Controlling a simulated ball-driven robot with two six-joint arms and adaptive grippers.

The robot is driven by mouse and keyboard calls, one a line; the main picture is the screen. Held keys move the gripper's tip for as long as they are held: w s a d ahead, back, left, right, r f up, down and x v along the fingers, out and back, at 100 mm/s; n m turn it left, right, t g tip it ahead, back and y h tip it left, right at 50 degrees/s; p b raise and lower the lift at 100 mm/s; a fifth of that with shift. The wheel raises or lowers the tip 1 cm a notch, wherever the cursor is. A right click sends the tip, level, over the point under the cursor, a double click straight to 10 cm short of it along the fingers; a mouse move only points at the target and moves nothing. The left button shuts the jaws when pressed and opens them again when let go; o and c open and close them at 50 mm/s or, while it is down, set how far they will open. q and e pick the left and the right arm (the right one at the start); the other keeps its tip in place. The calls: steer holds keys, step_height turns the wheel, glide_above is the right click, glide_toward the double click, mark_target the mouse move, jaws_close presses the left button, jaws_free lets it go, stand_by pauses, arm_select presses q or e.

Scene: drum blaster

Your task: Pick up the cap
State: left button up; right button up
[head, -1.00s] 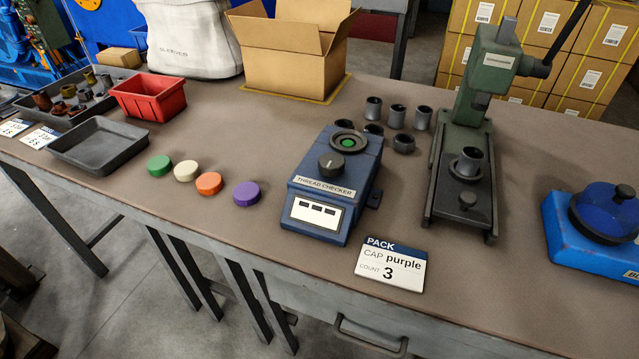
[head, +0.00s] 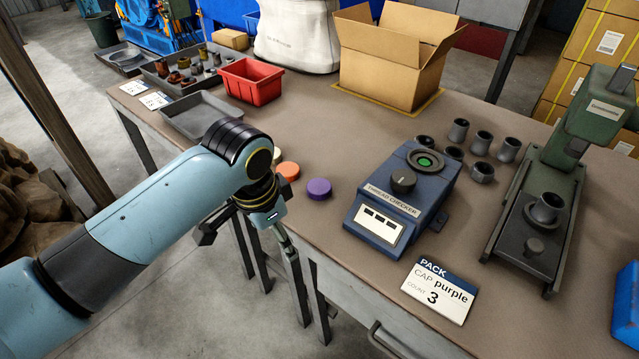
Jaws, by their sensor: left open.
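The purple cap (head: 319,188) sits on the bench near its front edge, left of the thread checker. The orange cap (head: 288,170) is to its left, and the cream cap (head: 277,155) is partly hidden by my left arm. The green cap is not visible now. A card (head: 438,290) reads "PACK, CAP purple, COUNT 3". My left gripper (head: 248,240) is open and hangs in front of the bench edge, to the left of the purple cap and apart from it. My right gripper is not in view.
The blue thread checker (head: 400,197) stands right of the caps, with several dark tubes (head: 481,142) behind it. A green press (head: 548,200) is at the right. A grey tray (head: 196,116), a red bin (head: 251,82) and an open carton (head: 385,75) stand behind.

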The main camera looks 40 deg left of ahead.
arm_select(q)
steer(key=shift+m, duration=0.9)
steer(key=w+r, duration=0.1)
steer(key=w, duration=0.1)
steer(key=w+r, duration=0.1)
steer(key=w, duration=0.1)
steer(key=w+a+r, duration=0.1)
steer(key=w+r, duration=0.1)
steer(key=w, duration=0.1)
steer(key=shift+w, duration=0.1)
steer(key=m+g+h, duration=0.1)
steer(key=m, duration=0.1)
glide_toward(319, 186)
steer(key=r, duration=0.1)
steer(key=f, duration=0.6)
steer(key=w+f+b, duration=0.1)
steer(key=f, duration=0.3)
steer(key=shift+d, duration=0.3)
steer(key=shift+r, duration=0.1)
steer(key=c, duration=0.9)
